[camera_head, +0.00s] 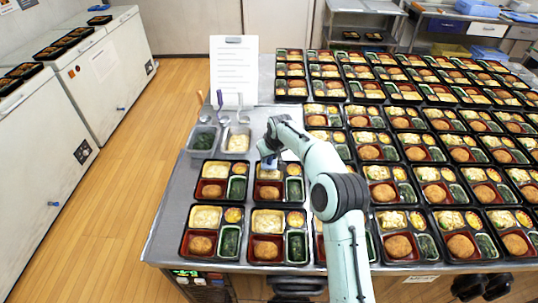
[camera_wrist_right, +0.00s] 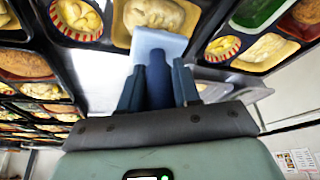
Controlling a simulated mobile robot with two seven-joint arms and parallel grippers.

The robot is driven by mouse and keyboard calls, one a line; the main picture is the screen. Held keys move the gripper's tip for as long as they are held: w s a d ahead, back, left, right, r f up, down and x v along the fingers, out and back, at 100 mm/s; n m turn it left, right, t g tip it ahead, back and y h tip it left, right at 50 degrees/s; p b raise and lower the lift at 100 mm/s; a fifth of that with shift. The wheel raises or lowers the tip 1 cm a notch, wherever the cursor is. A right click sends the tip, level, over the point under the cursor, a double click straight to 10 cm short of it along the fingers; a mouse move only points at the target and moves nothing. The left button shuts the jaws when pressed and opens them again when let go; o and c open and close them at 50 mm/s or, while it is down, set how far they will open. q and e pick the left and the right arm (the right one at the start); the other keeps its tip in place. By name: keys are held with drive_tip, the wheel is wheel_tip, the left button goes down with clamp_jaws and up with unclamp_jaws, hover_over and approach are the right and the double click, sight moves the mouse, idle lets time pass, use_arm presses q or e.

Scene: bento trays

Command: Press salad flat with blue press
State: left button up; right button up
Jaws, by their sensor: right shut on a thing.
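My right gripper (camera_head: 268,152) is shut on the blue press (camera_head: 269,162), above the back-left part of a bento tray (camera_head: 280,206). In the wrist view, the press's dark blue handle (camera_wrist_right: 158,82) is between the fingers and its light blue plate (camera_wrist_right: 165,42) points at the pale salad (camera_wrist_right: 155,14). The plate overlaps the near edge of the salad in that view; I cannot tell whether they touch. In the head view the gripper and press hide part of this salad (camera_head: 268,174). My left gripper is not in view.
Filled bento trays cover the table to the right and in front. Left of the arm stand a bin of greens (camera_head: 204,140) and a bin of pale salad (camera_head: 236,143), with utensils upright. A white sheet on a stand (camera_head: 234,68) is behind. The table's left strip is clear.

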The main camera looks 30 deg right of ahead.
sight(269, 163)
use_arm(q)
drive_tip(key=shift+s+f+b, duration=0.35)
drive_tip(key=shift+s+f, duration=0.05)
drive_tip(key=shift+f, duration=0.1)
use_arm(e)
drive_tip(key=shift+f, duration=1.75)
drive_tip(key=shift+s, duration=0.1)
clamp_jaws()
drive_tip(key=shift+f, duration=0.15)
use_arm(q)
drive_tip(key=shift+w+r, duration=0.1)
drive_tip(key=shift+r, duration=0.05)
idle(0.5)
use_arm(e)
drive_tip(key=shift+f, duration=0.3)
idle(1.1)
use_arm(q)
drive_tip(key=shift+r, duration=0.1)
use_arm(e)
drive_tip(key=shift+r+p, duration=0.7)
drive_tip(key=shift+r, duration=0.9)
drive_tip(key=shift+r+p, duration=0.85)
drive_tip(key=shift+r, duration=1.75)
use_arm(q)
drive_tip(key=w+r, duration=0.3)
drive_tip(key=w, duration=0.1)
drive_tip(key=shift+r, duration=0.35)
use_arm(e)
drive_tip(key=shift+f, duration=0.1)
